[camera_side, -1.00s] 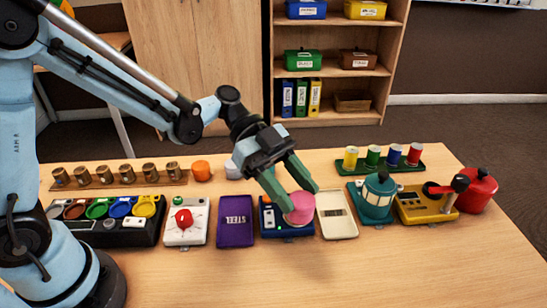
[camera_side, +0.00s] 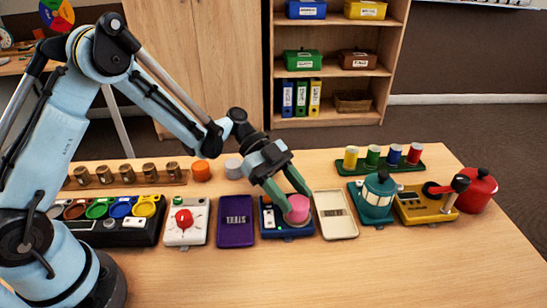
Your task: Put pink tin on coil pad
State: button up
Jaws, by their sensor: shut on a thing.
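The pink tin (camera_side: 298,208) is between the fingers of my gripper (camera_side: 297,201), which is shut on it. The tin is upright, over the right part of a blue box (camera_side: 270,234). A grey round pad (camera_side: 299,222), which looks like the coil pad, shows just under the tin's lower edge. I cannot tell whether the tin touches the pad or hangs slightly above it. The box also has a white switch and a small green light.
A purple STEEL plate (camera_side: 235,222) lies close on the left, a cream tray (camera_side: 336,214) close on the right. A teal lantern-like thing (camera_side: 376,201) stands farther right. Orange (camera_side: 201,171) and grey (camera_side: 233,168) tins stand behind. The front table is clear.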

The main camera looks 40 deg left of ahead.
jog(key=shift+f, duration=0.15)
jog(key=o, duration=1.1)
jog(key=shift+r, duration=0.2)
jog(key=v, duration=1.2)
jog(key=shift+s+a+r+n+t+y, duration=0.75)
jog(key=shift+s+n+t+y, duration=1.05)
jog(key=shift+n, duration=1.45)
jog(key=shift+s+a+r+n+t+y, duration=0.55)
jog(key=shift+s+a+n+t+y, duration=0.5)
jog(key=shift+s+n+y, duration=1.75)
jog(key=shift+s+a+r+n+t+y, duration=0.7)
jog(key=shift+s+n+t+y, duration=0.8)
jog(key=shift+n, duration=2.25)
